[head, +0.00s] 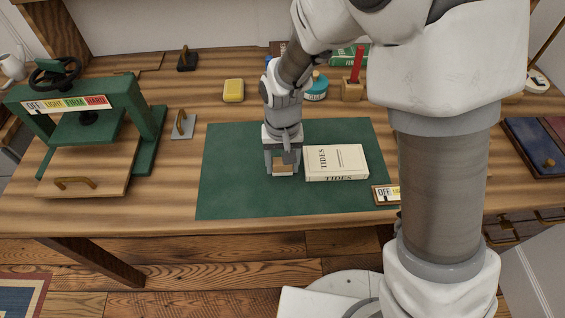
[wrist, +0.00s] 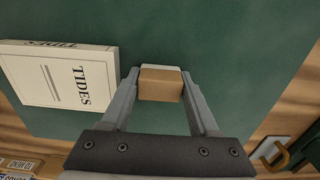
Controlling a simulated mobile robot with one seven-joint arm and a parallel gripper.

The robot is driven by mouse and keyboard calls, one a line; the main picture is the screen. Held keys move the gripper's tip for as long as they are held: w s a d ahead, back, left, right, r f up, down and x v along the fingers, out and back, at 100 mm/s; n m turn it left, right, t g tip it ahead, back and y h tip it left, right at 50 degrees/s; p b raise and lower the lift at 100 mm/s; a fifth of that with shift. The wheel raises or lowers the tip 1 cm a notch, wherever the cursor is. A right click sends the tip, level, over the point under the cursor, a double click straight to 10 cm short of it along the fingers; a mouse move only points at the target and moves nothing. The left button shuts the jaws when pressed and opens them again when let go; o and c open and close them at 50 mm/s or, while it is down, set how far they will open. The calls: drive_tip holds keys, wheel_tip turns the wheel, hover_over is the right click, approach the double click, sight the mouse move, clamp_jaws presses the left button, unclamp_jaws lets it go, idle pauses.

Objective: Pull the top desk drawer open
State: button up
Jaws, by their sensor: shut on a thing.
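The desk drawer fronts (head: 520,222) show below the desk's right edge in the head view, with brass pull handles, and appear shut. My arm hides part of them, and I cannot tell which one is the top drawer. My gripper (head: 283,162) is well to the left of them, over the green mat (head: 235,190). It points down and is shut on a small tan block (head: 283,170). In the wrist view my gripper (wrist: 161,88) has the block (wrist: 161,85) between its fingertips. I cannot tell whether the block touches the mat.
A cream book (head: 336,160) titled TIDES lies just right of my gripper. A green press (head: 85,130) stands at the left. A yellow block (head: 233,90), a pen holder (head: 352,90) and a small label plate (head: 386,194) are on the desk. The mat's left part is clear.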

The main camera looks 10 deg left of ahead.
drive_tip(key=o, duration=1.4)
drive_tip(key=shift+f, duration=0.15)
drive_tip(key=shift+o, duration=0.2)
wheel_tip(320, 180, up, 12)
drive_tip(key=p, duration=0.3)
drive_tip(key=shift+r, duration=0.25)
